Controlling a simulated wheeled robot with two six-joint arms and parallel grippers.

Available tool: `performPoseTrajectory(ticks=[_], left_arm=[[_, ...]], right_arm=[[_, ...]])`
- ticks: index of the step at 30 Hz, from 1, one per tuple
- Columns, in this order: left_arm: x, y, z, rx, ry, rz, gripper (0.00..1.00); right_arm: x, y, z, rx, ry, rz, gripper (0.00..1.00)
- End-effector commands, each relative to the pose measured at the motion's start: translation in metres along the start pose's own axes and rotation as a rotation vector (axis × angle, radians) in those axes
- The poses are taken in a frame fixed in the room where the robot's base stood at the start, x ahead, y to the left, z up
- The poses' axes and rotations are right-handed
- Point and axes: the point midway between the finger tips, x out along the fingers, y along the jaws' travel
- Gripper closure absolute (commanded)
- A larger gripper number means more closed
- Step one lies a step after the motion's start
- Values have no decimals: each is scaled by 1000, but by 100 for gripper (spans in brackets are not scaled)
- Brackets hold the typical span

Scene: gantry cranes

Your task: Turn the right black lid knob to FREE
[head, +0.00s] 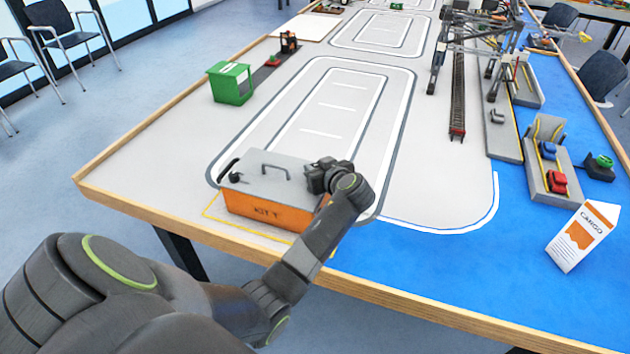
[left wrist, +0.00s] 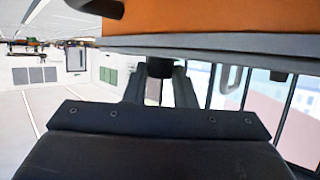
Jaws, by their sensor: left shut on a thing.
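An orange box (head: 262,212) with a grey lid (head: 262,165) stands near the table's front edge. The lid has a grey handle in its middle and a black left knob (head: 236,177). My left gripper (head: 322,177) is at the lid's right end and hides the right knob in the head view. In the left wrist view, the right black lid knob (left wrist: 160,67) sits between the two fingers, just off the grey lid edge, and the gripper is shut on it. The knob's markings and its turned position cannot be read. My right gripper is not in view.
A green box (head: 231,84) stands on the table behind the orange box. A white cargo carton (head: 582,236) stands at the right on blue. The grey surface behind the box is clear.

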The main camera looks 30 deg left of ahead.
Motion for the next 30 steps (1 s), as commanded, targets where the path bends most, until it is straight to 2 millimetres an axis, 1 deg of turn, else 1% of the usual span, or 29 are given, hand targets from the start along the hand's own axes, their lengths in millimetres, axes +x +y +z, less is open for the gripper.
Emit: performPoseTrajectory(ticks=[1, 9, 14, 18, 24, 30], left_arm=[[3, 3, 6, -20, 1, -38, 99], [4, 7, 6, -117, 3, -276, 99], [4, 8, 4, -172, 2, -416, 99], [4, 8, 1, -210, 1, -515, 99], [3, 9, -2, -250, 1, -616, 99], [4, 10, -2, -278, -1, -682, 99]], right_arm=[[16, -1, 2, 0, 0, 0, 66], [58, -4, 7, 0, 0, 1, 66], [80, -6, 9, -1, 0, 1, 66], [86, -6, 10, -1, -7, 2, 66], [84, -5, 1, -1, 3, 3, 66], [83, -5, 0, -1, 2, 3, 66]])
